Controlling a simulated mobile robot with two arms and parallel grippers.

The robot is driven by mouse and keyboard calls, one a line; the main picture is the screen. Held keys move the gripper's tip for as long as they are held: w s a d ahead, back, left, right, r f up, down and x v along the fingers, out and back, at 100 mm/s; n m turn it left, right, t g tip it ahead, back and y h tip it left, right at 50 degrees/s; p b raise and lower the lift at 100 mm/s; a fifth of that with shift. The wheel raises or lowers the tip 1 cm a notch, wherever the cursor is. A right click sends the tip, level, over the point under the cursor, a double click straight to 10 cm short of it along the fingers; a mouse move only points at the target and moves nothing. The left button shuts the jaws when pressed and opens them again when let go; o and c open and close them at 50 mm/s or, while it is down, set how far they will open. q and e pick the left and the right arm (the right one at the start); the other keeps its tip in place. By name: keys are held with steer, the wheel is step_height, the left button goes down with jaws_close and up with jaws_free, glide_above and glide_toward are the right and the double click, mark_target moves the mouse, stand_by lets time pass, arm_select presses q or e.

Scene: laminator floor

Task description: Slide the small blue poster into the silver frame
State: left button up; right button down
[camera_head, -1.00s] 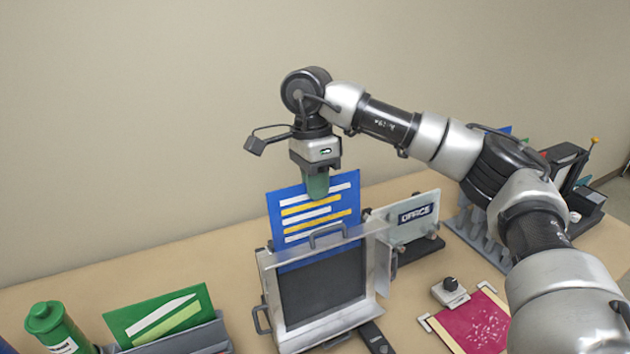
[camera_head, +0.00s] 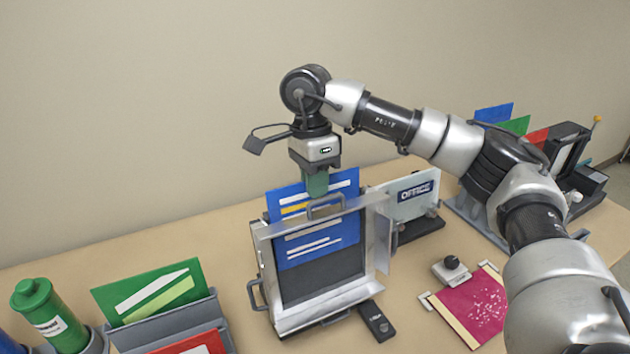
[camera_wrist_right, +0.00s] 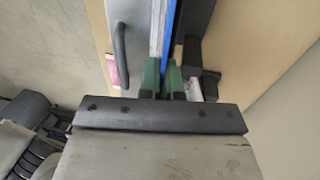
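The blue poster (camera_head: 285,205) with white and yellow stripes stands upright, partly inside the silver frame (camera_head: 262,262). Its lower part shows through the frame's front opening, and its upper part sticks out above the top bar. My right gripper (camera_head: 317,186) points down and is shut on the poster's top edge. In the right wrist view its green fingertips (camera_wrist_right: 161,75) close on both sides of the thin blue poster edge (camera_wrist_right: 168,30), beside the silver frame (camera_wrist_right: 124,15). My left gripper is not in view.
A green card (camera_head: 150,292) stands in a grey holder at the lower left, next to a green bottle (camera_head: 45,315). An OFFICE sign (camera_head: 412,195) stands just behind the frame's right side. A magenta sheet (camera_head: 470,308) and a small black remote (camera_head: 376,321) lie to the right.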

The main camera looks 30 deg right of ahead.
steer(key=c, duration=1.2)
jaws_free()
steer(key=shift+c, duration=0.2)
steer(key=shift+r, duration=0.25)
step_height(320, 180, up, 10)
steer(key=w, duration=0.2)
steer(key=shift+p, duration=0.35)
